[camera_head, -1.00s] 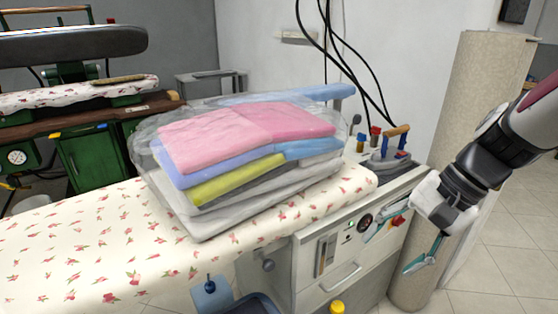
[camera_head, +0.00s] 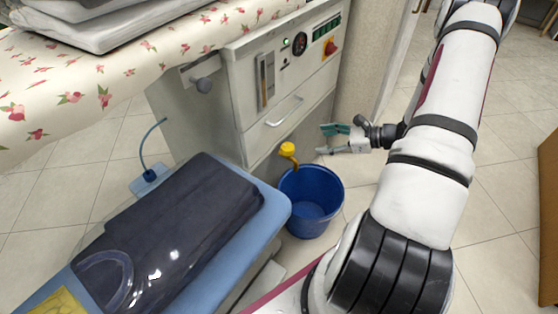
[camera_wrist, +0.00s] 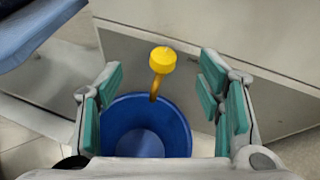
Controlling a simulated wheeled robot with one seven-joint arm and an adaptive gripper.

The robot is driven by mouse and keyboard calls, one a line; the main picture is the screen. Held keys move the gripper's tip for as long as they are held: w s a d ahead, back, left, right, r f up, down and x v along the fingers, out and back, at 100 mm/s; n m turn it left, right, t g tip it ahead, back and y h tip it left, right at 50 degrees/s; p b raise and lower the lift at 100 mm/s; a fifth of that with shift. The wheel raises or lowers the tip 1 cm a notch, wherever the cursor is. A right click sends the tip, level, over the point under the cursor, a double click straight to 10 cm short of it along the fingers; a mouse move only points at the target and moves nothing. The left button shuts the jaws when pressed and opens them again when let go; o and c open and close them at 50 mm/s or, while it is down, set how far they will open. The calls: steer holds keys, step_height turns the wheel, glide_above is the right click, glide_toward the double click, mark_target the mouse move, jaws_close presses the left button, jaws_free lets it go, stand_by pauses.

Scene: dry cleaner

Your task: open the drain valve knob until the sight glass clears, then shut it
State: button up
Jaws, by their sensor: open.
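The yellow drain valve knob (camera_head: 288,149) sticks out low on the front of the grey cabinet (camera_head: 240,95). In the wrist view the knob (camera_wrist: 162,60) and its downward spout show between the spread fingers, farther out over the bucket. A narrow upright gauge that looks like the sight glass (camera_head: 266,81) is on the panel above the drawer; its contents are too small to read. My gripper (camera_head: 328,140) is open and empty, to the right of the knob and apart from it. The wrist view also shows both green-padded fingers (camera_wrist: 163,105).
A blue bucket (camera_head: 329,188) stands on the floor under the knob. A blue board with a dark folded bag (camera_head: 185,210) lies front left. The flowered ironing table (camera_head: 130,50) overhangs at the upper left. Tiled floor is clear to the right.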

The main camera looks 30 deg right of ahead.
mark_target(290, 147)
steer(key=shift+m+t+h, duration=0.3)
steer(key=shift+m+t, duration=0.1)
steer(key=shift+m, duration=0.3)
steer(key=w+a+f+b, duration=0.2)
steer(key=w+f, duration=0.1)
steer(key=w+a+f+b, duration=0.1)
steer(key=w+f, duration=0.2)
steer(key=w, duration=0.1)
steer(key=w+a+f+b, duration=0.2)
steer(key=w+f, duration=0.1)
steer(key=shift+w+a+b, duration=0.2)
steer(key=shift+a+b, duration=0.15)
steer(key=shift+c, duration=0.6)
steer(key=c, duration=1)
